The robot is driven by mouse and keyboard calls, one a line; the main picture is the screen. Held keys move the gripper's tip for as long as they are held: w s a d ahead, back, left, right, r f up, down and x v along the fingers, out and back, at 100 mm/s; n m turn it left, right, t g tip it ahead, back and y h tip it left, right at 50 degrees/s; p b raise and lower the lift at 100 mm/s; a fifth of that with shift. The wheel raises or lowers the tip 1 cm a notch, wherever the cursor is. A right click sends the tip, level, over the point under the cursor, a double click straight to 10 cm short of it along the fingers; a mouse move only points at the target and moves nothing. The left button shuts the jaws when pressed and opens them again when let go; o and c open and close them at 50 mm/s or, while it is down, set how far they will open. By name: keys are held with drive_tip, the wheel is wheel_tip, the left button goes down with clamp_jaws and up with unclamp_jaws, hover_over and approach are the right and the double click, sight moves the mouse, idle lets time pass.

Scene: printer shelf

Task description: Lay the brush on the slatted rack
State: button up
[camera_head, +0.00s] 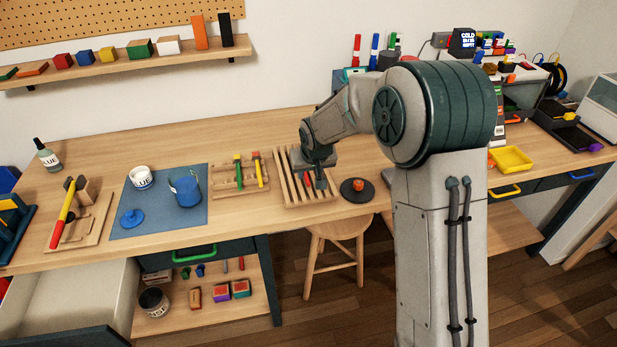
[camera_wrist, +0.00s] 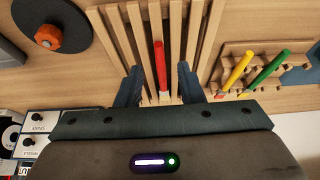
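The red-handled brush (camera_wrist: 160,66) lies along the slats of the slatted rack (camera_wrist: 206,32), its pale end toward me in the wrist view. My gripper (camera_wrist: 158,84) is open, with one finger on either side of the brush and a visible gap to each. In the head view my gripper (camera_head: 320,178) is low over the rack's right part. Whether the fingertips touch the slats I cannot tell.
A notched wooden holder (camera_head: 228,188) with green and yellow tools stands left of the rack. A dark round disc (camera_head: 350,194) with an orange knob is to its right. A blue mat (camera_head: 150,219) with a blue pot lies farther left. The table behind the rack is clear.

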drive_tip(key=v, duration=0.7)
drive_tip(key=shift+s+r+b, duration=0.2)
drive_tip(key=shift+r+b, duration=0.1)
drive_tip(key=s+d+r+m, duration=0.1)
drive_tip(key=s+d, duration=0.4)
drive_tip(key=s, duration=0.5)
drive_tip(key=s+d+r+m+g+h, duration=0.1)
drive_tip(key=s+d, duration=0.5)
drive_tip(key=s, duration=0.3)
drive_tip(key=s+d+r+m, duration=0.1)
drive_tip(key=s+d+r, duration=0.1)
drive_tip(key=s+d, duration=0.4)
drive_tip(key=s, duration=0.4)
drive_tip(key=shift+s+g, duration=0.3)
drive_tip(key=shift+g, duration=0.1)
drive_tip(key=shift+a, duration=0.1)
